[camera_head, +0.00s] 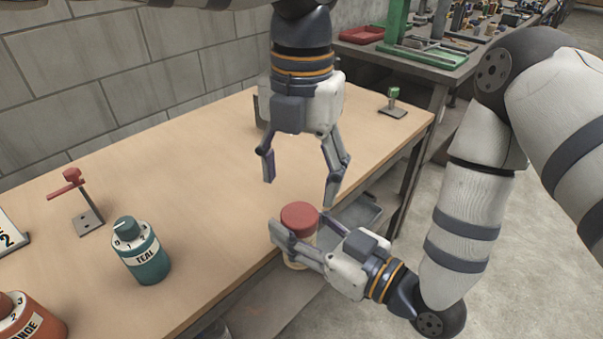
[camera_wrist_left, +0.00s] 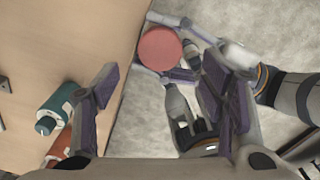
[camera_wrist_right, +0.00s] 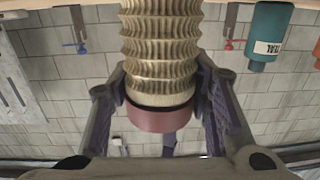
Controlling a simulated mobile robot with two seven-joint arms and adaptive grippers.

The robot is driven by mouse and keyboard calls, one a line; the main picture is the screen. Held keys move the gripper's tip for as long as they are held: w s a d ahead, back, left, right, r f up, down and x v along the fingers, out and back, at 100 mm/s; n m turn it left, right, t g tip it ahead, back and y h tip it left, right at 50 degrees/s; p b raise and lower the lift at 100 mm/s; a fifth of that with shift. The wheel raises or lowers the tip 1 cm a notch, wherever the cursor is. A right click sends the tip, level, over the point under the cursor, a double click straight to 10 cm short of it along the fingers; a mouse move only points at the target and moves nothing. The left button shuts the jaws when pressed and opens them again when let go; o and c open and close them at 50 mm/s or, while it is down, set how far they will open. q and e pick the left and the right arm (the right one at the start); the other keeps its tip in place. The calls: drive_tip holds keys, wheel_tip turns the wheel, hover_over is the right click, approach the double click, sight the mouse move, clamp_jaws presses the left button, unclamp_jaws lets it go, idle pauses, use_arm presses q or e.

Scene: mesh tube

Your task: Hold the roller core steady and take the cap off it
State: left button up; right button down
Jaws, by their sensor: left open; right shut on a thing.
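The roller core (camera_wrist_right: 160,45) is a tan ribbed tube with a red cap (camera_head: 299,215) on its upper end. The cap also shows in the left wrist view (camera_wrist_left: 160,48) and, upside down, in the right wrist view (camera_wrist_right: 158,119). My right gripper (camera_wrist_right: 160,72) is shut on the core close below the cap and holds it upright at the table's front edge. My left gripper (camera_head: 300,193) is open, points down and is empty above the cap, apart from it. In the head view most of the core is hidden behind the right gripper.
The wooden table (camera_head: 190,190) has clear room in its middle. A teal canister (camera_head: 141,252) and an orange one (camera_head: 30,320) stand at the left, near a red-topped stand (camera_head: 82,205). A small green-topped stand (camera_head: 393,102) is at the far right corner.

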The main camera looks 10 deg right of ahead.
sight(300, 214)
use_arm(q)
wheel_tip(300, 214, down, 6)
drive_tip(key=shift+f, duration=0.25)
drive_tip(key=shift+c, duration=0.5)
drive_tip(key=c, duration=1.1)
drive_tip(key=o, duration=1.3)
